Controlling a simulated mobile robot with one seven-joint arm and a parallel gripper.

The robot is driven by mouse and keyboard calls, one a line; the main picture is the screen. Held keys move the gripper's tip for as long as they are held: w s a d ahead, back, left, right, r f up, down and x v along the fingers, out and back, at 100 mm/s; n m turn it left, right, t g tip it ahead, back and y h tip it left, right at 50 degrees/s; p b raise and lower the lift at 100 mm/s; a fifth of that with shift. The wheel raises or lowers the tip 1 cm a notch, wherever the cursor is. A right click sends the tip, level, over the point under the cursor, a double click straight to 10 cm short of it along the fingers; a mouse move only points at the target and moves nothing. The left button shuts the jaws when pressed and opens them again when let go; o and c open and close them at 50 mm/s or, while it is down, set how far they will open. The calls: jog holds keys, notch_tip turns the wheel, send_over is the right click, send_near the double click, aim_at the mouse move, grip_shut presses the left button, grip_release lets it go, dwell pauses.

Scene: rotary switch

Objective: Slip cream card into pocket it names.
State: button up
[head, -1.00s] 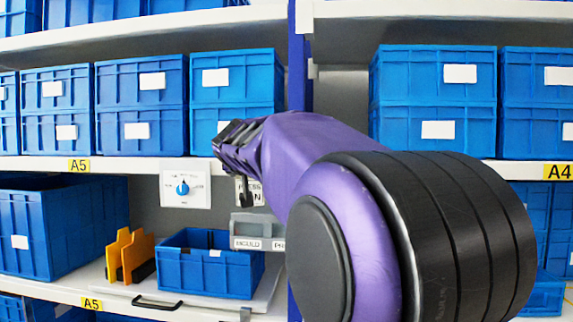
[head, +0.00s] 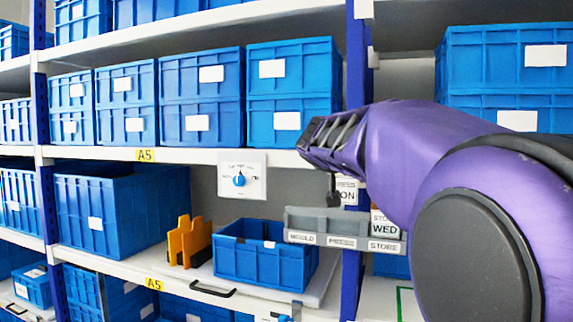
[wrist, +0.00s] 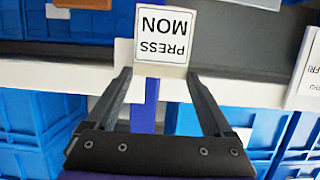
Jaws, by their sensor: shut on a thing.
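My gripper (head: 328,150) is shut on a pale card (wrist: 162,40). In the wrist view the card stands out between the fingertips (wrist: 158,74) and reads "PRESS MON" upside down. In the head view the card (head: 347,190) shows partly behind my gripper, with "ON" readable. Below it is a grey pocket rack (head: 325,225) with labels MOULD, PRESS (head: 341,241) and STORE. The held card is above the rack and appears apart from it. Another card (head: 385,224), reading "STORE WED", stands at the STORE end.
A white panel with a blue rotary knob (head: 239,180) hangs left of my gripper. A blue open bin (head: 265,265) and yellow-orange upright holders (head: 188,242) stand on the lower shelf. A purple-blue post (head: 352,280) is by the rack.

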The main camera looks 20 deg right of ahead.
aim_at(344, 197)
jog(key=shift+f+b, duration=1.45)
jog(key=shift+f, duration=1)
jog(key=shift+f+b, duration=0.7)
jog(key=shift+b, duration=0.35)
jog(key=shift+f, duration=0.1)
jog(key=o, duration=1.1)
jog(key=shift+c, duration=0.2)
jog(key=shift+s, duration=0.1)
